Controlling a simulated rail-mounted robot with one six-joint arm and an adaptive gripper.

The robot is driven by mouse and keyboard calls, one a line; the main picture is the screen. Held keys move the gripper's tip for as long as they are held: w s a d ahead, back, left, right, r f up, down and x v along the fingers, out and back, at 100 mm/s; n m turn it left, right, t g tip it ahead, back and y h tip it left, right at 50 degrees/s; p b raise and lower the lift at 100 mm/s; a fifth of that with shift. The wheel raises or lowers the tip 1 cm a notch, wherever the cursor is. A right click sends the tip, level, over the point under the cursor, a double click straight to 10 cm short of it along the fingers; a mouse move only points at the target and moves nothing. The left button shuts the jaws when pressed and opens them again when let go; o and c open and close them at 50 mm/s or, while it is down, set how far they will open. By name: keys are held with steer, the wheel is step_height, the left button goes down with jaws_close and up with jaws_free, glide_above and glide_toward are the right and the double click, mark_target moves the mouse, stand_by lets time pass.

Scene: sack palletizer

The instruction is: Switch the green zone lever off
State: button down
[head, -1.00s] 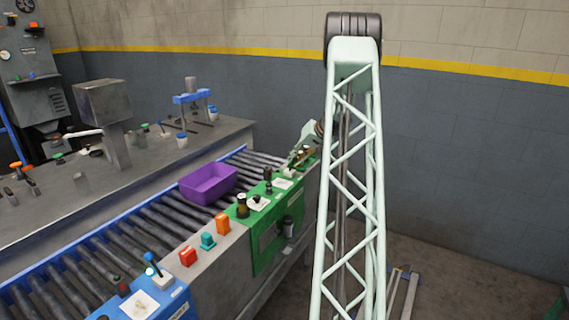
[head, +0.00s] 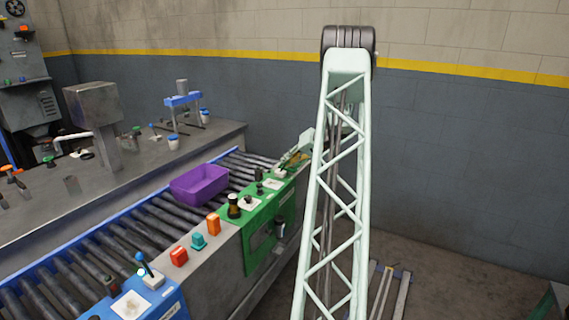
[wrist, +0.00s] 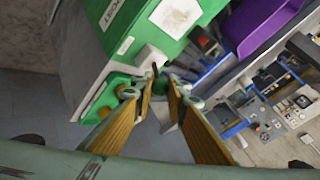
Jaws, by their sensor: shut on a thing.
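The green zone panel (head: 262,222) stands along the near side of the roller conveyor, and its end fills the top of the wrist view (wrist: 118,40). A lever with a white base (wrist: 152,56) and a thin dark stick sits at that end. My gripper (wrist: 164,88) has its two orange-brown fingers on either side of the stick and is shut on it. The fingers partly hide the lever. In the head view my gripper (head: 292,160) is small at the panel's far end, so the lever's exact tilt cannot be told.
A purple bin (head: 200,186) sits on the rollers. Orange, teal and red switches (head: 179,256) stand nearer along the rail. A blue panel (head: 150,300) with a blue lever is at the front. A grey workbench (head: 110,185) lies beyond the conveyor.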

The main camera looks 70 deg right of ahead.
steer(key=shift+f, duration=0.1)
steer(key=c, duration=2.6)
jaws_free()
steer(key=shift+s, duration=0.15)
steer(key=shift+o, duration=0.2)
steer(key=v, duration=1.2)
